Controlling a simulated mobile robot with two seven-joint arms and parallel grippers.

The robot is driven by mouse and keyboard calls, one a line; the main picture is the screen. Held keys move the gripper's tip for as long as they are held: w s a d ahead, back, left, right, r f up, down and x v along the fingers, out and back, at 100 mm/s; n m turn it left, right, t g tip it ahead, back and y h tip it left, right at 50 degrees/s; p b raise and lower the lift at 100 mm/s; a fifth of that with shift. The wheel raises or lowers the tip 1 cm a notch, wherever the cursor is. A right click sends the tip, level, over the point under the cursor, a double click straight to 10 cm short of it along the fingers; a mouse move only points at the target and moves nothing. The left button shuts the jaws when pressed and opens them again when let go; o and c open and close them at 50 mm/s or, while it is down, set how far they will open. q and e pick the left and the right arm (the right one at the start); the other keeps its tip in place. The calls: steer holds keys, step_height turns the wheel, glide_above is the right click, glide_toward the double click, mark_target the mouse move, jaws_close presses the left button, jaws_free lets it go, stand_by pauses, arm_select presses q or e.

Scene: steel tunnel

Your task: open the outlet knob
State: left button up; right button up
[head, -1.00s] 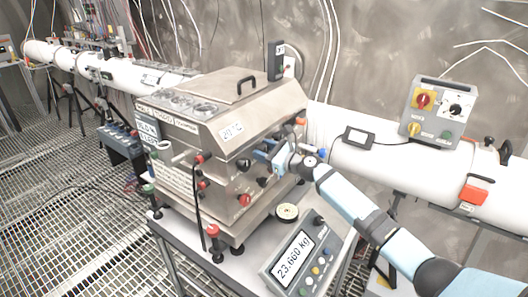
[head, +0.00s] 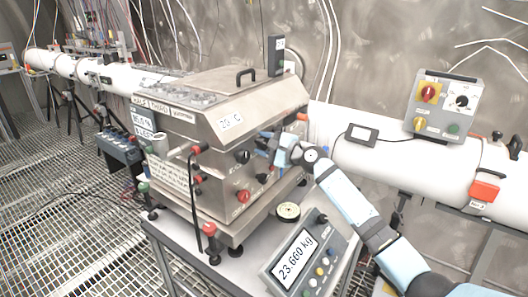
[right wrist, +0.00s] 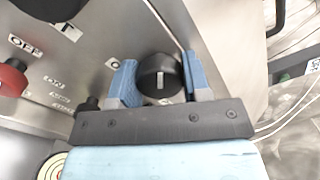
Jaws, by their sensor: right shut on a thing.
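A round black knob (right wrist: 158,78) with a white line sits on the steel front panel, between the blue fingers of my right gripper (right wrist: 155,82) in the right wrist view. The gripper is shut on the knob, one finger on each side. The line points nearly straight up and down in that view. The knob's label is mostly hidden, so I cannot read its name. In the head view my right gripper (head: 270,141) reaches the right part of the front of the steel machine (head: 205,165), mostly covering the knob. My left gripper is not in view.
Another black knob (head: 241,156) and a red knob (head: 243,195) are on the same panel. A white pipe (head: 400,165) runs behind, carrying a grey control box (head: 442,105).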

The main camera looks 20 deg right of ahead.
steer(key=n+b, duration=0.3)
steer(key=shift+f+n, duration=0.25)
steer(key=shift+n, duration=0.15)
steer(key=n+b, duration=0.2)
steer(key=b, duration=0.1)
steer(key=shift+n, duration=0.3)
steer(key=n+b, duration=0.3)
steer(key=shift+n, duration=0.3)
steer(key=n+b, duration=0.2)
steer(key=shift+n, duration=0.4)
steer(key=n+b, duration=0.3)
steer(key=shift+n, duration=0.3)
steer(key=n+b, duration=0.2)
steer(key=n, duration=0.1)
steer(key=shift+r, duration=0.2)
steer(key=shift+n, duration=0.7)
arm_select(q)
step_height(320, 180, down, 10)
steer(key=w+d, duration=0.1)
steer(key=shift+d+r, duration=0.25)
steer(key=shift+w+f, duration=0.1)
arm_select(e)
steer(key=shift+r, duration=0.1)
